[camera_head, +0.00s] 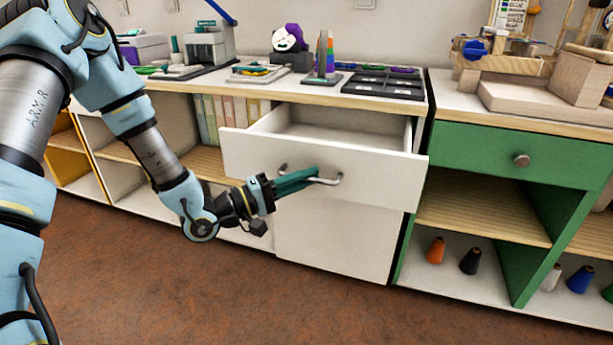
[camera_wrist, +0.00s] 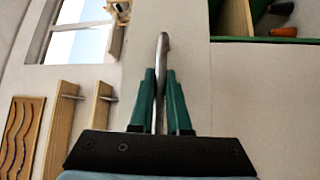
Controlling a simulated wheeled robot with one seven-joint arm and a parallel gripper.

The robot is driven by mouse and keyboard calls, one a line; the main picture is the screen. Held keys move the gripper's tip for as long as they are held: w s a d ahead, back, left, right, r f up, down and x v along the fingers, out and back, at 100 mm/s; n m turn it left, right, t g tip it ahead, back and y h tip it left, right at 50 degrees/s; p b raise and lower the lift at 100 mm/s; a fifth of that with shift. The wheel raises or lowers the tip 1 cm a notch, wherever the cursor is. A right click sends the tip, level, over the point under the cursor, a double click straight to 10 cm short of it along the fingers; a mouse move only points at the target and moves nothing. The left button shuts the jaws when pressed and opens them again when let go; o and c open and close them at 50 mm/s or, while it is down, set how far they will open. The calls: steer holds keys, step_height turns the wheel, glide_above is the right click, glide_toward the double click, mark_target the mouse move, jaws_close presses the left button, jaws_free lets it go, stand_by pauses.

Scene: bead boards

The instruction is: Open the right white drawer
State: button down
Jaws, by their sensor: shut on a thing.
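The right white drawer (camera_head: 370,174) is pulled partly out of the white cabinet, and its empty-looking inside shows from above. Its curved metal handle (camera_head: 333,180) runs across the front. My gripper (camera_head: 314,174) has its green fingers closed around the handle near the middle. In the wrist view the fingers (camera_wrist: 161,95) pinch the metal bar (camera_wrist: 162,50) from both sides. The drawer front hides part of the drawer's inside, and my fingers cover part of the handle.
A white door (camera_head: 330,238) is shut below the drawer. A green cabinet (camera_head: 470,148) with a round knob stands close on the right. The brown floor (camera_head: 220,300) in front is clear.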

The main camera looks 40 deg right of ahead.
steer(key=c, duration=0.9)
jaws_free()
steer(key=shift+w+a, duration=0.1)
steer(key=v, duration=1)
steer(key=shift+a, duration=0.25)
steer(key=shift+f, duration=0.15)
